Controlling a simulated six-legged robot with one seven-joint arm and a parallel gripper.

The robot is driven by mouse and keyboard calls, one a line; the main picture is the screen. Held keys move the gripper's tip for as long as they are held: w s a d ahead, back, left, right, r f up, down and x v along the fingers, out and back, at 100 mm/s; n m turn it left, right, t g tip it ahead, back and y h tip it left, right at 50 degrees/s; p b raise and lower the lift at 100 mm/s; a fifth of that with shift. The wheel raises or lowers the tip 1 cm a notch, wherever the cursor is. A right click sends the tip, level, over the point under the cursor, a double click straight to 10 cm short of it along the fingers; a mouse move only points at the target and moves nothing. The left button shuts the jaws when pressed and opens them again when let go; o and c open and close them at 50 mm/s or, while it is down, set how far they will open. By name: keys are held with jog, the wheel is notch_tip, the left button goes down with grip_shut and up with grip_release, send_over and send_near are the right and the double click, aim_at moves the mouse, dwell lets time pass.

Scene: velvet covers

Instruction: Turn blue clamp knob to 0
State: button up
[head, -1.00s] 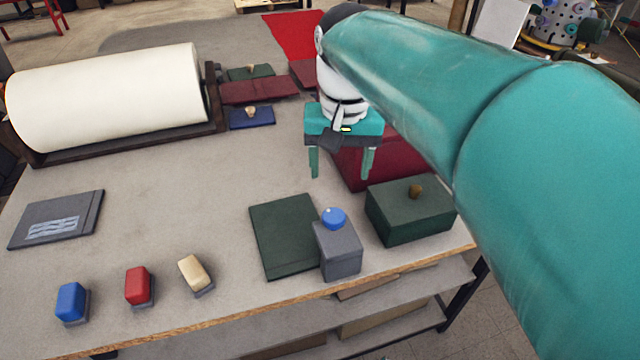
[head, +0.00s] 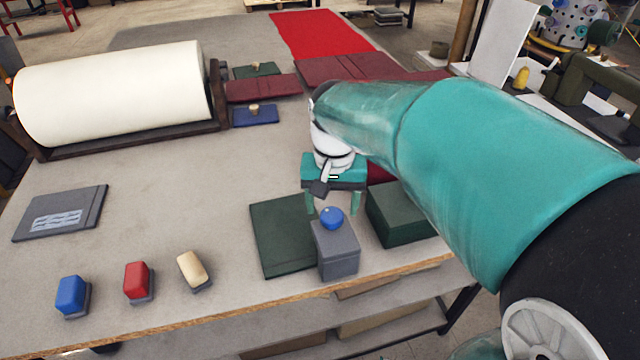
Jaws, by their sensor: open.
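The blue clamp knob (head: 332,219) is a small round knob on top of a grey box (head: 338,252) near the table's front edge. Any scale or number on it is too small to read. My gripper (head: 332,206), teal with two downward fingers, is open and empty. In the picture its fingertips are to either side of the knob's top, just above or behind it. I cannot tell the exact depth gap, but the fingers do not look closed on the knob.
A dark green book (head: 280,240) lies left of the grey box, and a dark green box (head: 400,218) stands at its right. Blue (head: 72,293), red (head: 137,279) and cream (head: 191,267) blocks sit front left.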

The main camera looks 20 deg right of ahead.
jog(key=shift+f, duration=1.1)
jog(key=shift+c, duration=0.4)
jog(key=c, duration=0.9)
